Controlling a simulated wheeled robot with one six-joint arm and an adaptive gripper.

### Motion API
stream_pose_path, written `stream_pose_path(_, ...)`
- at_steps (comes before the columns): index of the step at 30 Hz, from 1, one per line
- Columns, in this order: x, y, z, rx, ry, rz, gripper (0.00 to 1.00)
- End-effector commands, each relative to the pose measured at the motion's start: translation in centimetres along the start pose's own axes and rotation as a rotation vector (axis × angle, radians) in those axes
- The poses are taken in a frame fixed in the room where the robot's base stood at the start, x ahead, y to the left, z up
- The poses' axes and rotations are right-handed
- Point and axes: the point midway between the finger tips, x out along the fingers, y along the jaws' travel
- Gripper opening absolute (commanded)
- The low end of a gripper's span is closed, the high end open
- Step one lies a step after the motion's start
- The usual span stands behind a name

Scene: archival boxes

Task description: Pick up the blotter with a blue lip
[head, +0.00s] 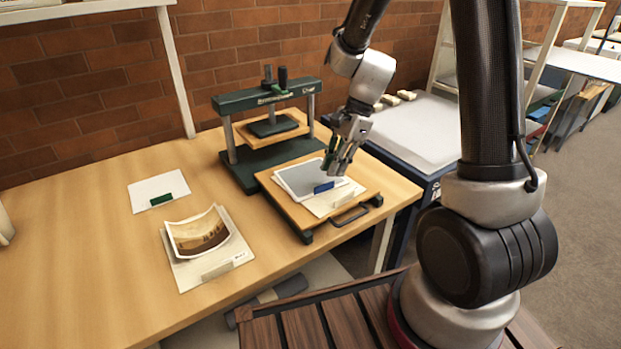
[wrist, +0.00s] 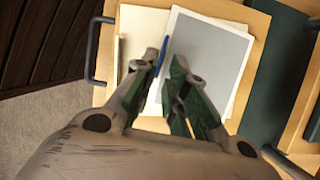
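The blotter's blue lip (head: 323,187) shows as a small upright bar on the near edge of a stack of sheets. The stack lies on the wooden press tray (head: 298,214). A grey sheet with a white border (head: 297,178) is on top, and a cream sheet (head: 324,205) with a pale lip (head: 343,198) sticks out below. My gripper (head: 339,164) hangs above the stack, fingers apart and empty. In the wrist view the blue lip (wrist: 164,56) shows beside the left fingertip of my gripper (wrist: 166,66); the fingers hide part of it.
A dark green press (head: 266,130) stands behind the tray. A metal handle (head: 350,215) is on the tray's front. To the left lie a white card with a green lip (head: 162,200) and a curled brown photograph (head: 198,234) on a cream sheet. The table's left side is largely clear.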

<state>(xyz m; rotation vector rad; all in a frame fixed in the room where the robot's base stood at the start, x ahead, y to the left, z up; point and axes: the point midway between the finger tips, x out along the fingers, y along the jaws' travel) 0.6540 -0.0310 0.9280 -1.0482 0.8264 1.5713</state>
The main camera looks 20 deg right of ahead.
Motion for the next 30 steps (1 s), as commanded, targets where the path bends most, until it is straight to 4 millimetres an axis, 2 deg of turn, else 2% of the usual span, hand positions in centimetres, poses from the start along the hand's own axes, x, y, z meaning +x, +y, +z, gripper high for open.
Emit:
stream_pose_path(6, 3.5, 0.0, 0.7, -0.001, -0.001, 0.004, 0.14)
stream_pose_path(10, 4.7, -0.1, 0.7, -0.002, 0.000, 0.002, 0.14)
stream_pose_path(17, 4.8, -0.1, 0.7, -0.003, 0.001, 0.000, 0.14)
stream_pose_path(20, 4.8, -0.1, 0.7, -0.003, 0.001, 0.000, 0.00)
stream_pose_path(30, 4.8, -0.1, 0.7, -0.003, 0.001, 0.000, 0.00)
